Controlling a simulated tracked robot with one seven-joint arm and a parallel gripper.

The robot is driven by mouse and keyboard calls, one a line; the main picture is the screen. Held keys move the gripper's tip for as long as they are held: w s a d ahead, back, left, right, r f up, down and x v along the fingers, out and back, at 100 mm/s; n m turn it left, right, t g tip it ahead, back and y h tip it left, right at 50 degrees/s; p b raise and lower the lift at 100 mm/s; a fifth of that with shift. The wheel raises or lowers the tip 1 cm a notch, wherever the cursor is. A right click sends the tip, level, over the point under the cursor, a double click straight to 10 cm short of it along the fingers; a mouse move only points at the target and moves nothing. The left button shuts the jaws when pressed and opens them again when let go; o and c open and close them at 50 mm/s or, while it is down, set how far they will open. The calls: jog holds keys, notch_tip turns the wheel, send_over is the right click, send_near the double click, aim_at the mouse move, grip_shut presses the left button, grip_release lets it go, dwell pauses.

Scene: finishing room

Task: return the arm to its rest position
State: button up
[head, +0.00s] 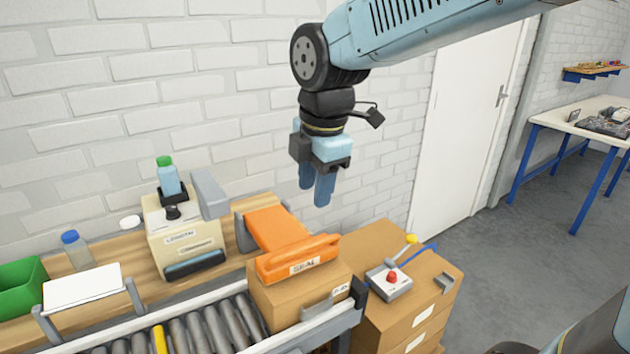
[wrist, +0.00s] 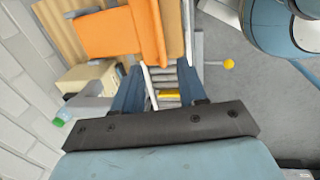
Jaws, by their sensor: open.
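My gripper (head: 317,188) hangs from my light-blue arm in the upper middle of the head view. Its blue fingers point down and are apart, with nothing between them. It is in the air in front of the white brick wall, above the orange sealing machine (head: 290,250) and the carton (head: 285,300). In the wrist view the two blue fingers (wrist: 160,88) stand apart, with the roller conveyor (wrist: 168,90) showing through the gap below. The orange machine (wrist: 125,30) shows beyond the fingertips.
A beige label machine (head: 185,235) with a green-capped bottle (head: 167,178) stands left on the wooden bench. Farther left are a green bin (head: 22,287) and a capped bottle (head: 76,250). A control box (head: 389,283) sits on the right-hand cartons. A blue-legged table (head: 590,118) stands far right.

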jog(key=shift+r, duration=0.25)
jog(key=s+d+m+t, duration=0.2)
jog(key=s+d+m, duration=0.1)
jog(key=d+m, duration=0.8)
jog(key=s+d+m+t+h, duration=0.1)
jog(key=s+d+m, duration=0.1)
jog(key=d+m, duration=0.9)
jog(key=shift+s+d+r+m+t, duration=0.3)
jog(key=shift+s+r+m+t, duration=0.15)
jog(key=shift+m, duration=0.65)
jog(key=shift+c, duration=0.2)
